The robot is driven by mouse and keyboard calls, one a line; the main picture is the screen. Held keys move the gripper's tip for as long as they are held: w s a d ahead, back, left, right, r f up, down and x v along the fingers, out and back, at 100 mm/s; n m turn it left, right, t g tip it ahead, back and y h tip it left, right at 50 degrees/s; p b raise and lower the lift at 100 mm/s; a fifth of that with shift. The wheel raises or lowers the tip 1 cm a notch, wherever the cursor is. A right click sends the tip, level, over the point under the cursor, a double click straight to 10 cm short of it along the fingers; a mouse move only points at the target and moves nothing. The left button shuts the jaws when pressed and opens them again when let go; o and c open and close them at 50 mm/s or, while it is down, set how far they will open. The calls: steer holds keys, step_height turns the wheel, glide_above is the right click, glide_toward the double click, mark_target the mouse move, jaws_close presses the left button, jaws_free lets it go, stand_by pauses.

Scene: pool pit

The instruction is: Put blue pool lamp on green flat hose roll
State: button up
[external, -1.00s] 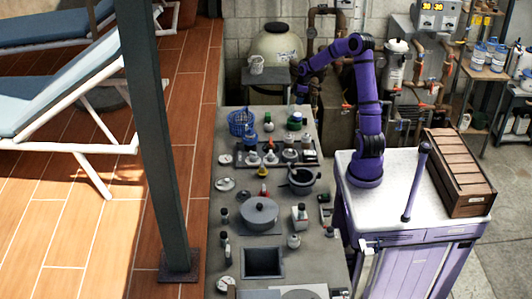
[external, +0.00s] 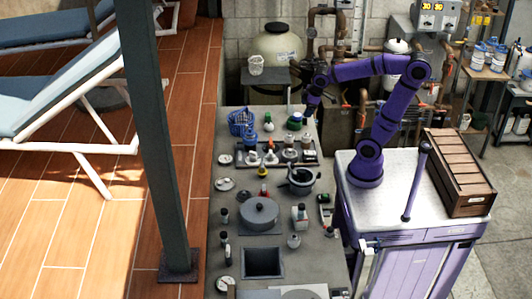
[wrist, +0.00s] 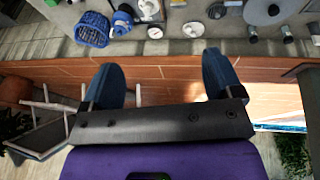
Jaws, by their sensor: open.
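A blue item (external: 250,136), which looks like the pool lamp, stands on the far part of the counter beside the blue basket. It seems to show in the wrist view (wrist: 122,18) too, next to the basket. A green item (external: 294,121), possibly the flat hose roll, lies at the counter's far right; its shape is too small to be sure. My gripper (external: 311,108) hangs near this green item, to the right of the blue one. In the wrist view my gripper (wrist: 162,78) has its fingers wide apart with nothing between them.
The blue basket (external: 241,121) stands at the counter's far left, also in the wrist view (wrist: 91,30). A tray (external: 314,154) of several fittings crosses the counter. A lidded grey pot (external: 260,211) and a black pot (external: 301,180) stand nearer. Bare counter (external: 228,200) shows along the left.

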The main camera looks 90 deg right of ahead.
steer(key=s+a+t+y, duration=0.1)
steer(key=s+a, duration=0.7)
steer(key=s, duration=0.2)
steer(key=shift+a+r+t+y, duration=0.25)
steer(key=shift+r+t+y, duration=0.05)
steer(key=shift+r+y, duration=0.1)
